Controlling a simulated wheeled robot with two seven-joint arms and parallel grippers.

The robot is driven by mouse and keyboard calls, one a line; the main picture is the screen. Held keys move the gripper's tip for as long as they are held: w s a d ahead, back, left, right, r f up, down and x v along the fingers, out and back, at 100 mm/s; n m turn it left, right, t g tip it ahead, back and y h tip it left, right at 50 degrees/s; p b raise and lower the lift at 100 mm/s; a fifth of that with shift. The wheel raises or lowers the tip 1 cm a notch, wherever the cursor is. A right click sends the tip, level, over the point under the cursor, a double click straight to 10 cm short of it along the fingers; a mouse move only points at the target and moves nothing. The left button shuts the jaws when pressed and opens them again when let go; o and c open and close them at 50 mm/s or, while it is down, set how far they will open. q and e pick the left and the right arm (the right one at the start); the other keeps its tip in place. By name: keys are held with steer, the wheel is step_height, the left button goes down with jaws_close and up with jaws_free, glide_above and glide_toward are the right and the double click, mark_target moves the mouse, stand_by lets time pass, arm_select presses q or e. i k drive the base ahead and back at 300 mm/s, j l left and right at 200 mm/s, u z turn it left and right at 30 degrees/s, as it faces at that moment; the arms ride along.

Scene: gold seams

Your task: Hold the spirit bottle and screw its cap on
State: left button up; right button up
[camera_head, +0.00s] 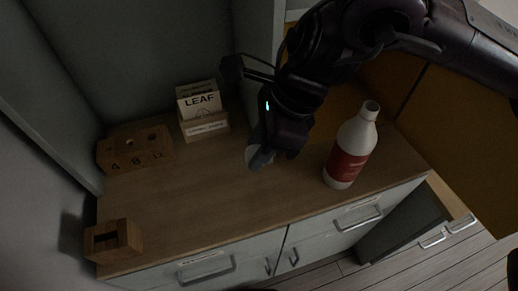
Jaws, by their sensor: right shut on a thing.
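The spirit bottle (351,151), white with a red label, stands upright on the wooden counter, right of my right gripper. Its neck is open at the top, with no cap on it. My right gripper (268,148) hangs over the middle of the counter, left of the bottle and apart from it. It is shut on a small pale grey piece (259,157), which looks like the cap; the gripper hides most of it. My left gripper is not in view.
On the wooden counter (205,215) stand a numbered wooden block (134,150) at the left, a card holder with a LEAF card (203,122) at the back, and a slotted wooden block (113,241) at the front left. The front middle is clear. Drawers with handles (359,219) lie below.

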mark_target(356, 138)
steer(key=k+l+u, duration=0.15)
steer(key=l, duration=0.25)
steer(key=l+u, duration=0.15)
steer(key=l, duration=0.2)
steer(key=k+l+u, duration=0.15)
steer(key=l, duration=0.2)
steer(key=k+l+u, duration=0.15)
steer(key=l, duration=0.2)
steer(key=k+l+u, duration=0.15)
steer(key=l, duration=0.2)
steer(key=k+l+u, duration=0.1)
steer(key=l+u, duration=0.15)
steer(key=k+l+u, duration=0.1)
steer(key=l+u, duration=0.15)
steer(key=l, duration=0.25)
steer(key=k+l+u, duration=0.35)
steer(key=l+u, duration=0.15)
steer(key=l, duration=0.15)
